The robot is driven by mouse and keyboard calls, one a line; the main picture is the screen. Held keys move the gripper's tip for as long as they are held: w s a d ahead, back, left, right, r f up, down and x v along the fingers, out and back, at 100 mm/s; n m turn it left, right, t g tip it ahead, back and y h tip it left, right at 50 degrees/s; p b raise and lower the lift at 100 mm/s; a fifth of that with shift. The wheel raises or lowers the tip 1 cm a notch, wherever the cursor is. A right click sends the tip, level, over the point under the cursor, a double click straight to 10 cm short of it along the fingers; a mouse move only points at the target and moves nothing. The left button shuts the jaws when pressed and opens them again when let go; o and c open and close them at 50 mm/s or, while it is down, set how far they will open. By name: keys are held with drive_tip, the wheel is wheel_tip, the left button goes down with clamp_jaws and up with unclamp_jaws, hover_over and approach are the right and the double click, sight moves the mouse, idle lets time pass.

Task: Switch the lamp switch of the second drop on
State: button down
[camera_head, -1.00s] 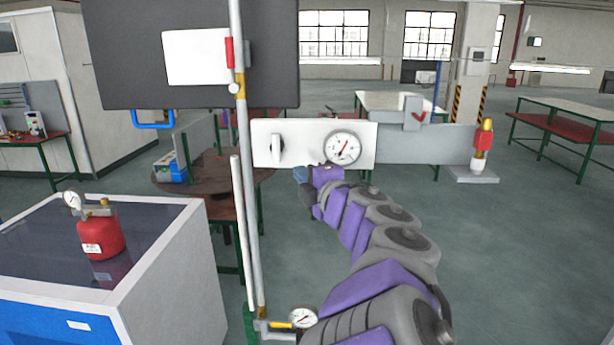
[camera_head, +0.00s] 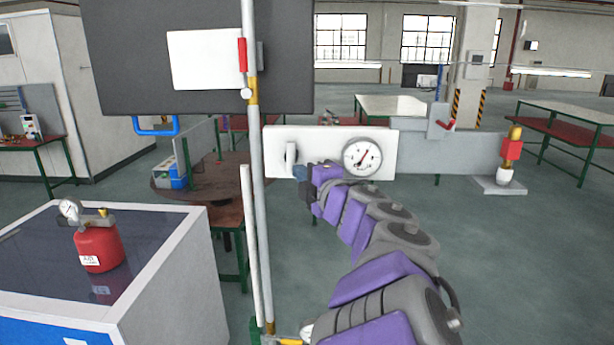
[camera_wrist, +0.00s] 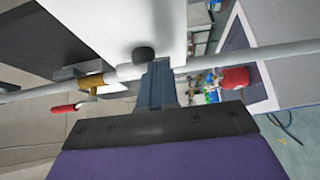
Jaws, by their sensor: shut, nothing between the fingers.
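A white panel (camera_head: 330,139) hangs behind the vertical pipe, with a pale upright switch handle (camera_head: 290,155) on its left and a round dial gauge (camera_head: 362,157) on its right. I cannot tell whether this handle is the task's lamp switch; no lamp is clearly visible. My gripper (camera_head: 301,178) is in front of the panel, just below and right of the handle. In the wrist view my gripper (camera_wrist: 158,72) is shut and empty. Its tips are close to a dark round knob (camera_wrist: 143,54) in front of a white surface; contact is unclear.
A vertical pipe (camera_head: 256,150) with a red-handled valve (camera_head: 242,55) stands left of my arm. A dark board (camera_head: 130,60) is behind it. A red gas bottle (camera_head: 98,247) stands on the cabinet at left. A red and brass fitting (camera_head: 511,150) is at right.

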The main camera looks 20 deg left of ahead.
sight(289, 175)
drive_tip(key=a+f+m+b, duration=0.1)
drive_tip(key=b, duration=0.1)
drive_tip(key=shift+s+a+f+t+b, duration=0.1)
drive_tip(key=shift+a+t+b, duration=0.2)
drive_tip(key=shift+a+b, duration=0.1)
drive_tip(key=m+b, duration=0.1)
drive_tip(key=b, duration=0.1)
drive_tip(key=m+t+y+b, duration=0.1)
drive_tip(key=b, duration=0.1)
drive_tip(key=shift+a+f+m, duration=0.1)
drive_tip(key=shift+f+m, duration=0.2)
drive_tip(key=shift+f, duration=0.1)
drive_tip(key=m+t+b, duration=0.1)
drive_tip(key=b, duration=0.2)
drive_tip(key=shift+a+f+m, duration=0.1)
drive_tip(key=shift+m, duration=0.2)
drive_tip(key=m+t+b, duration=0.1)
drive_tip(key=m+b, duration=0.1)
drive_tip(key=b, duration=0.1)
drive_tip(key=a+m+t+b, duration=0.1)
drive_tip(key=m+b, duration=0.1)
drive_tip(key=b, duration=0.1)
drive_tip(key=r+m+t+b, duration=0.1)
drive_tip(key=m+b, duration=0.1)
drive_tip(key=b, duration=0.1)
drive_tip(key=shift+s+a+t+h, duration=0.2)
drive_tip(key=shift+a+t+h, duration=0.2)
